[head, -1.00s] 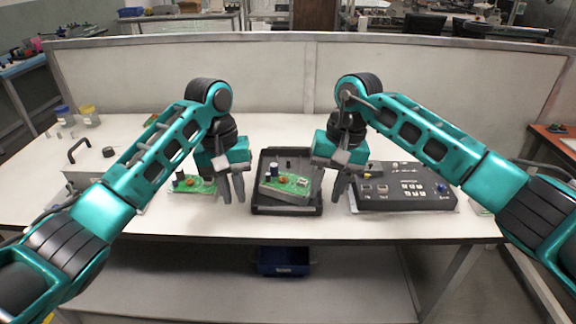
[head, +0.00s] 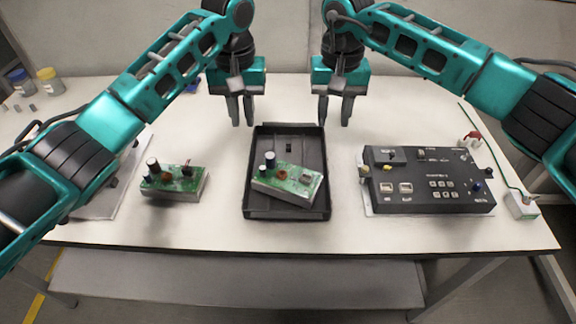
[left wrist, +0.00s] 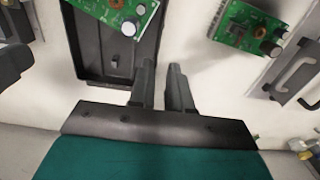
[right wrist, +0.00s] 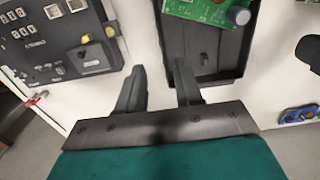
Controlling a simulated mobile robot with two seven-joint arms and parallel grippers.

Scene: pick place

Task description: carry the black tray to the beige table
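The black tray (head: 312,150) lies flat on an off-white table (head: 180,228) and holds a green circuit board (head: 290,183). No separate beige table can be told apart. My left gripper (head: 241,122) is at the tray's far left corner. My right gripper (head: 335,122) is at its far right corner. Both point down with a gap between the fingers and hold nothing visible. The left wrist view shows the tray (left wrist: 95,66) beside and partly behind one finger. The right wrist view shows the tray's corner (right wrist: 200,66) behind one finger. Contact is unclear.
A second green circuit board (head: 173,178) stands left of the tray. A black control box (head: 425,205) lies close on the right, with a small white device (head: 521,204) beyond it. Jars (head: 48,80) stand at the back left. A partition (head: 290,40) rises behind the table.

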